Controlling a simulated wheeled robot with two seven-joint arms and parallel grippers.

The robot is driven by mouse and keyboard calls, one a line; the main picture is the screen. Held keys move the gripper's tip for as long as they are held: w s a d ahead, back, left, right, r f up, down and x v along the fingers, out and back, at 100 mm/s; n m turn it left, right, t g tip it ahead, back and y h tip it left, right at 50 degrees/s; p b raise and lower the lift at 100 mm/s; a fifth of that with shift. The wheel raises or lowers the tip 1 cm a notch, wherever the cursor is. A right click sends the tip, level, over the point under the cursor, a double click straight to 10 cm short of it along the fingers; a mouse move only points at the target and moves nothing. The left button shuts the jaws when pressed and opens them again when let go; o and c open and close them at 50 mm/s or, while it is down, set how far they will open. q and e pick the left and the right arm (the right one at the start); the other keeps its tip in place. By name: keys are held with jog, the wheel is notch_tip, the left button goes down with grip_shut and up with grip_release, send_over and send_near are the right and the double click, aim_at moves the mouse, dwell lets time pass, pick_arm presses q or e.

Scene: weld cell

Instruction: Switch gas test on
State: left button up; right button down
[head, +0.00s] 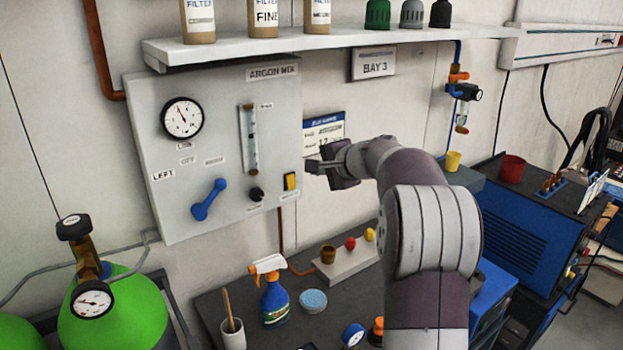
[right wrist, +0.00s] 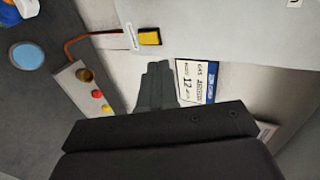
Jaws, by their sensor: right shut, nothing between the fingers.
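The grey gas panel (head: 215,100) labelled ARGON MIX hangs on the wall. A yellow rocker switch (head: 291,182) in a dark frame sits at its lower right; it also shows in the right wrist view (right wrist: 150,38). Its on or off position cannot be read. A black knob (head: 256,194) and a blue lever handle (head: 209,199) are left of it. My right gripper (head: 308,166) is shut and empty, just right of the panel's edge near the switch, apart from it. In the right wrist view its fingertips (right wrist: 158,66) point toward the switch. My left gripper is not in view.
A shelf (head: 330,42) with filters juts out above the panel. Below, the bench (head: 220,300) holds a spray bottle (head: 275,298), a blue-topped bowl (head: 313,301) and a block with coloured buttons (head: 345,262). A wall card (head: 324,130) hangs beside the panel. Green gas cylinders (head: 120,310) stand at left.

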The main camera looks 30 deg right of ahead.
jog(key=s+a+f+n+g, duration=0.2)
jog(key=s+f+n+g, duration=0.1)
jog(key=s+f, duration=0.35)
jog(key=s+a+f+n+g, duration=0.3)
jog(key=s+f, duration=0.3)
jog(key=f, duration=0.2)
jog(key=s+a+f+n+g, duration=0.2)
jog(key=s+a+f+n, duration=0.3)
jog(key=s+a, duration=0.3)
jog(key=s+a+f+n+g+h, duration=0.1)
jog(key=s+a+f+n+g, duration=0.2)
jog(key=s+a+n, duration=0.3)
jog(key=s+a+f, duration=0.1)
jog(key=s+a, duration=0.1)
jog(key=s, duration=0.2)
jog(key=shift+a+f, duration=0.15)
jog(key=shift+f, duration=0.2)
